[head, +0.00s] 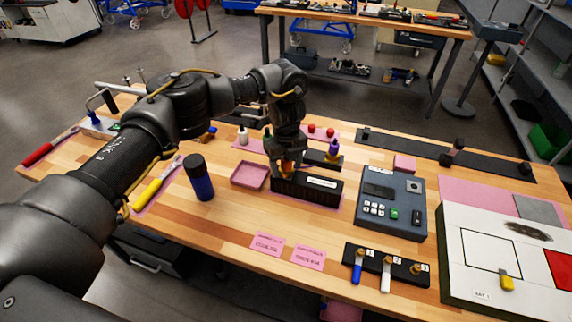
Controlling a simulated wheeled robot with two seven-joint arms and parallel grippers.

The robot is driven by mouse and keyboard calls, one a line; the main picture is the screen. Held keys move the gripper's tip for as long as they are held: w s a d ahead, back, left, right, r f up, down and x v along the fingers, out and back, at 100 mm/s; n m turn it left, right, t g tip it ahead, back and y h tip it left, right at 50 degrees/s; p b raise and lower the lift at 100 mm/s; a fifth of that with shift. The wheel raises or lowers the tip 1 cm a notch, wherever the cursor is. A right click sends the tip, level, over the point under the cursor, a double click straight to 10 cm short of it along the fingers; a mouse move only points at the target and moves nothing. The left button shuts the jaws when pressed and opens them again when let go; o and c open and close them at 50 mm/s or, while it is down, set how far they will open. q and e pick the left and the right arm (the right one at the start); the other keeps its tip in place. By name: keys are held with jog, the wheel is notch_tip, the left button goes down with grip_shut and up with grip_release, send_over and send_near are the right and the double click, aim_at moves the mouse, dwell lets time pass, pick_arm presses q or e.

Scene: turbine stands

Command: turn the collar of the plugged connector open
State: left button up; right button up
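My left gripper (287,160) reaches down from above at the middle of the table, over the left end of a black ribbed box (308,190) with a white label. A small orange and yellow piece (287,167) shows at its fingertips, just above the box; it may be the plugged connector with its collar. The fingers cover most of it, so I cannot tell whether they grip it or only surround it. My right gripper is not in view.
Behind the box, a purple-topped connector (334,147) stands on a black block. A pink tray (250,176) and a dark blue cylinder (199,178) are to the left. A keypad device (391,203) is to the right. A black strip (362,258) with several connectors lies in front.

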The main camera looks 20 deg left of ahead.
pick_arm(q)
notch_tip(320, 180, up, 11)
jog(key=shift+f+b, duration=0.1)
jog(key=shift+b, duration=0.65)
